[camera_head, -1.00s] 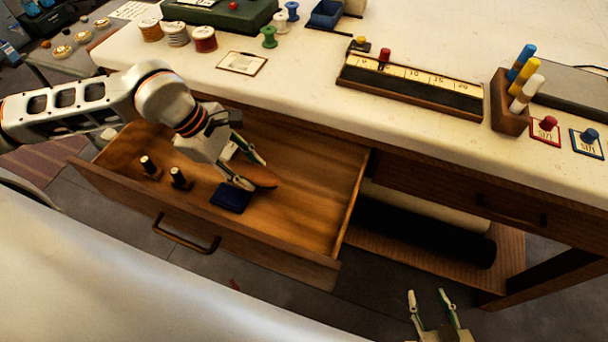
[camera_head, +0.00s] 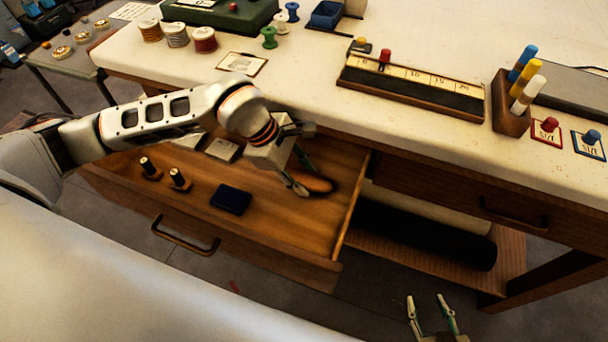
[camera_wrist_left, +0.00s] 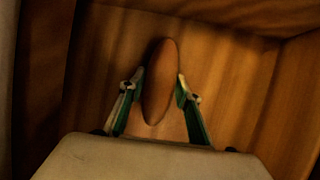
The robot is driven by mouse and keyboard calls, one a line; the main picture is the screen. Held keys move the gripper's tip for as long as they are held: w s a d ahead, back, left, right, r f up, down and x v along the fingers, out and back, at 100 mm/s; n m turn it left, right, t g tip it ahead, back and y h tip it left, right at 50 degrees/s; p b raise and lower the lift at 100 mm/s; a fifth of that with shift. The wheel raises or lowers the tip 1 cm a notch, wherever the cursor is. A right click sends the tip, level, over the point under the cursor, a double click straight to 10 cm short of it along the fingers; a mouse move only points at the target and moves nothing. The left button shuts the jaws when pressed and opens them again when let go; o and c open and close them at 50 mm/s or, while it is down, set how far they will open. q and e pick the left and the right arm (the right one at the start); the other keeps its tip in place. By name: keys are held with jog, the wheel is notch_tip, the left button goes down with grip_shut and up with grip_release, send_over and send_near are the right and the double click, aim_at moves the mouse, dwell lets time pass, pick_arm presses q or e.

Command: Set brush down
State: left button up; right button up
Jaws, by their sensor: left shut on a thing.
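The brush (camera_head: 318,184) shows as a brown oval back in the right part of the open drawer (camera_head: 250,262). My left gripper (camera_head: 306,178) reaches down into the drawer and is shut on the brush. The left wrist view shows the brush (camera_wrist_left: 159,85) lengthwise between the two fingertips (camera_wrist_left: 159,88), over the wooden drawer floor. I cannot tell whether its underside touches the floor. My right gripper (camera_head: 430,302) is open and empty at the lower right, beyond the drawer.
Drawer walls stand close to the brush. Above is the white tabletop (camera_head: 310,95) with a ruler rack (camera_head: 412,88) and marker block (camera_head: 510,108).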

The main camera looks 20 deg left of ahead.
pick_arm(q)
jog(key=shift+f, duration=0.2)
jog(key=o, duration=1)
jog(key=shift+r, duration=0.2)
jog(key=shift+a+r, duration=0.2)
jog(key=shift+r, duration=0.15)
jog(key=p+v, duration=0.1)
jog(key=v, duration=1)
jog(key=shift+p, duration=0.3)
